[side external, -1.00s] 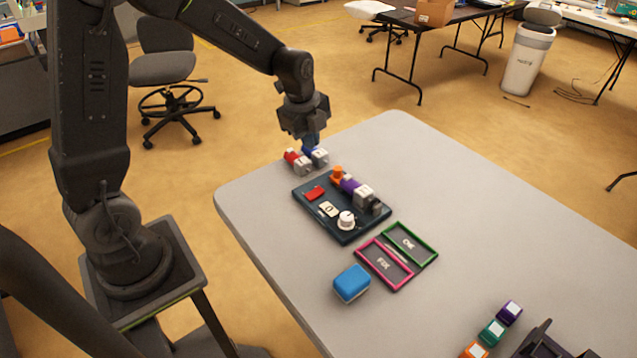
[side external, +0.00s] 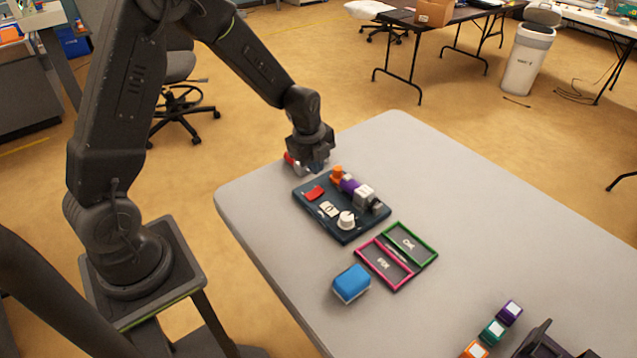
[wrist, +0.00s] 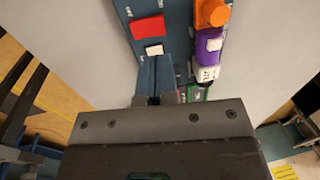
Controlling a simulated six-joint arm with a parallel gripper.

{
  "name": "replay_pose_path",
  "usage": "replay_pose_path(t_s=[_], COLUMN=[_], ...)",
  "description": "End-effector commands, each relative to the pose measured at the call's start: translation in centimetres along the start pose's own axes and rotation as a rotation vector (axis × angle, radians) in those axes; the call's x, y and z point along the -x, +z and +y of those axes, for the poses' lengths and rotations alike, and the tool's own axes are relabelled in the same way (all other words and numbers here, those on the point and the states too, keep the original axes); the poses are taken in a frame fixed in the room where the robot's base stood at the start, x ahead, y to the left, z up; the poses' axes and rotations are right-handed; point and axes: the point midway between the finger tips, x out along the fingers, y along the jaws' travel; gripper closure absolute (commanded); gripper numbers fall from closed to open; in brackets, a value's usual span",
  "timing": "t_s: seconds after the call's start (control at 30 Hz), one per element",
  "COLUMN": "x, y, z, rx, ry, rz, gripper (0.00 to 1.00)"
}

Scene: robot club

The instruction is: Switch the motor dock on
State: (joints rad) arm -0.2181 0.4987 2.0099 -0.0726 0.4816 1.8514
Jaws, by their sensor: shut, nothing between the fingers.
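The motor dock (side external: 318,222) is a dark blue board on the grey table. It carries a red switch piece (side external: 314,193), a white plate marked 0 (side external: 329,209) and a round white knob (side external: 346,220). A motor in orange, purple and pale grey (side external: 349,186) lies along its far side. My gripper (side external: 318,168) is shut and empty, low beyond the dock's far left end. In the wrist view its blue fingers (wrist: 157,72) sit together, with the red piece (wrist: 147,27) and white plate (wrist: 154,50) showing past them. Contact cannot be told.
Pink FIX (side external: 371,272) and green OK (side external: 424,258) frames and a blue block (side external: 351,284) lie nearer. Colored blocks (side external: 492,332) are at lower right.

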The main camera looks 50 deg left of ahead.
Motion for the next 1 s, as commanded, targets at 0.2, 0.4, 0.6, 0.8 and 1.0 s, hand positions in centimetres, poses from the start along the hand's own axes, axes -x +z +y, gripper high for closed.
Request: replay_pose_path(t_s=[0.2, 0.4, 0.6, 0.8, 1.0], x=[-4.2, -6.3, -6.9, -6.8, -7.3], y=[0.0, 0.0, 0.0, 0.0, -0.1], z=[0.1, 0.0, 0.0, 0.0, -0.2], rx=[0.000, 0.001, 0.001, 0.001, -0.002], ry=[0.004, 0.000, -0.001, -0.001, 0.044], rz=[0.001, 0.000, 0.000, 0.000, 0.003], gripper=[1.00, 1.00, 1.00, 1.00, 1.00])
